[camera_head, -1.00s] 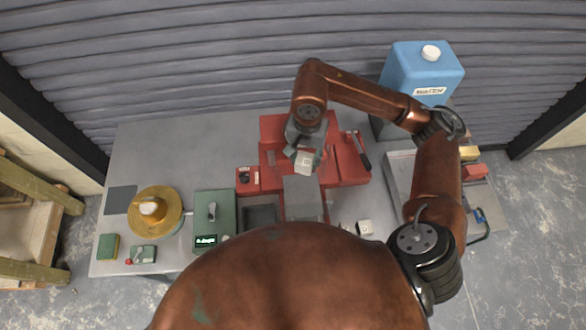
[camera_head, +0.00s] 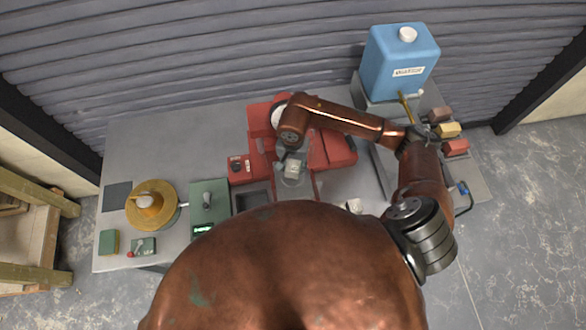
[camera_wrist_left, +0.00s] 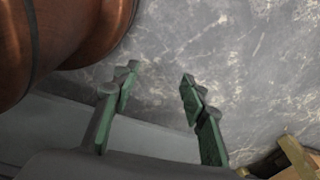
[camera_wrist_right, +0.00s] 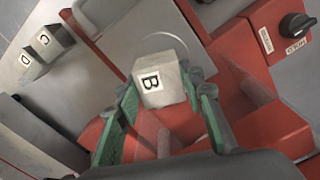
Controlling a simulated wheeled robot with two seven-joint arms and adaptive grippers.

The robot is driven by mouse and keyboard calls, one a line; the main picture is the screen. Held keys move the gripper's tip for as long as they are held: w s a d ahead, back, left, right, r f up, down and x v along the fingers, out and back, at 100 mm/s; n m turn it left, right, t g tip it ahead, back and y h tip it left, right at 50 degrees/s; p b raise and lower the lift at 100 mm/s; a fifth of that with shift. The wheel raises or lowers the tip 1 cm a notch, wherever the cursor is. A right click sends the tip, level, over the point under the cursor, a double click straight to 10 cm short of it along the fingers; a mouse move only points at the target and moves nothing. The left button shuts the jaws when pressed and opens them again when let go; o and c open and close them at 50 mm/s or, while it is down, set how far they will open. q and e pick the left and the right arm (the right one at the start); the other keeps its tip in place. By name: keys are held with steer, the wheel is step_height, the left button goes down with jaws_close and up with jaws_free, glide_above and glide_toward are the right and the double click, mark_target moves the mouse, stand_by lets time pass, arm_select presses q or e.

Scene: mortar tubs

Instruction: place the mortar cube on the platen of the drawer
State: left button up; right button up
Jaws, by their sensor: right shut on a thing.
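The mortar cube (camera_wrist_right: 160,82) is pale grey with a "B" label. In the right wrist view it sits between the green pads of my right gripper (camera_wrist_right: 163,95), which is shut on it. A grey plate with a circular line (camera_wrist_right: 118,42) shows behind the cube, which partly covers it; contact cannot be told. In the head view the cube (camera_head: 291,170) hangs from my right gripper (camera_head: 292,160) over the front middle of the red machine (camera_head: 318,150). My arm hides much of the drawer. My left gripper (camera_wrist_left: 160,82) is open and empty in the left wrist view, above concrete floor.
Cubes marked C (camera_wrist_right: 46,42) and D (camera_wrist_right: 30,70) stand left in the right wrist view. A control box with a black knob (camera_wrist_right: 297,25) is at right. In the head view a blue water container (camera_head: 398,60) stands at back right and a brass pan (camera_head: 152,205) at left.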

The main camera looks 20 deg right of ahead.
mark_target(292, 170)
steer(key=f, duration=0.3)
steer(key=shift+w+p, duration=0.3)
steer(key=shift+w, duration=0.05)
steer(key=shift+s, duration=0.2)
steer(key=shift+f, duration=0.15)
steer(key=o, duration=1)
arm_select(q)
steer(key=shift+s+r, duration=0.1)
steer(key=shift+s, duration=0.65)
arm_select(e)
steer(key=o, duration=0.4)
